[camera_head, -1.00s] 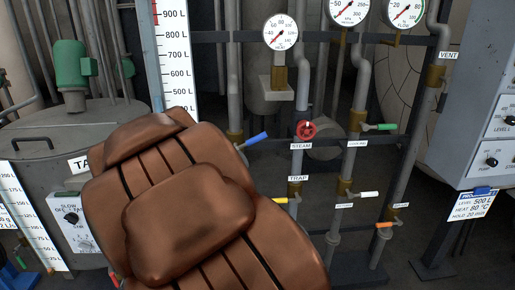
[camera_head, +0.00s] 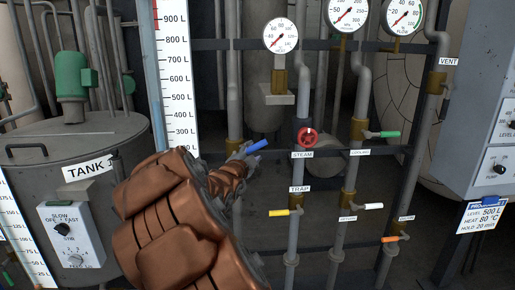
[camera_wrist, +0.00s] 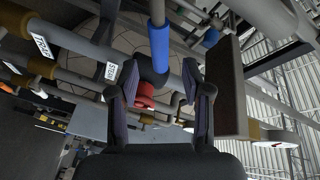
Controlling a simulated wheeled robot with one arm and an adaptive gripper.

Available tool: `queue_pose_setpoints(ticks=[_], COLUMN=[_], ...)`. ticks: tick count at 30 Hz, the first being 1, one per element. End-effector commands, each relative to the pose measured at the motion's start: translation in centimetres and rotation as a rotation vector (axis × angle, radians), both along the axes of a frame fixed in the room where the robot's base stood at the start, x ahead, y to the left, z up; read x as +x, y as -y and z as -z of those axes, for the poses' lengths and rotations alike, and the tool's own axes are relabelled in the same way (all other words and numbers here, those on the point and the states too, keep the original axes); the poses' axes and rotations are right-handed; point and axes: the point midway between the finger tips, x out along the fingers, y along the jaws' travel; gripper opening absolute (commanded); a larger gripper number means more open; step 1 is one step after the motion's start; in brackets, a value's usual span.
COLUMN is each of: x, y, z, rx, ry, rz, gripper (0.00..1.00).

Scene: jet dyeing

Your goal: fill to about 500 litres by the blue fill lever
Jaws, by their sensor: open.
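The blue fill lever (camera_head: 257,146) sticks out to the right and slightly up from its pipe. Its blue grip also shows in the wrist view (camera_wrist: 159,47), just beyond and between my fingertips. My gripper (camera_wrist: 160,82) is open and empty there, with one finger on each side. In the head view my gripper (camera_head: 240,163) is right at the lever, mostly behind my brown arm; contact cannot be told. The tall level scale (camera_head: 177,80) shows marks from 900 L down to about 300 L.
The red steam wheel (camera_head: 307,138), yellow trap lever (camera_head: 279,212), green lever (camera_head: 390,134) and white lever (camera_head: 373,206) are to the right. A card (camera_head: 482,211) reads level 500 L. The tank (camera_head: 70,150) stands at left. Pipes crowd the lever.

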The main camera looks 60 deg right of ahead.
Motion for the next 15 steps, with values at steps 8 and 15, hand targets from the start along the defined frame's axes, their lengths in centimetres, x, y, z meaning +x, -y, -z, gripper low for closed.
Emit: queue_pose_setpoints(ticks=[8,15], x=[0.8,1.4], y=[3.4,5.3], z=[0.1,0.1], rx=[0.001,0.002], ry=[-0.003,-0.003], rz=[0.0,-0.001], gripper=[0.49,0.49])
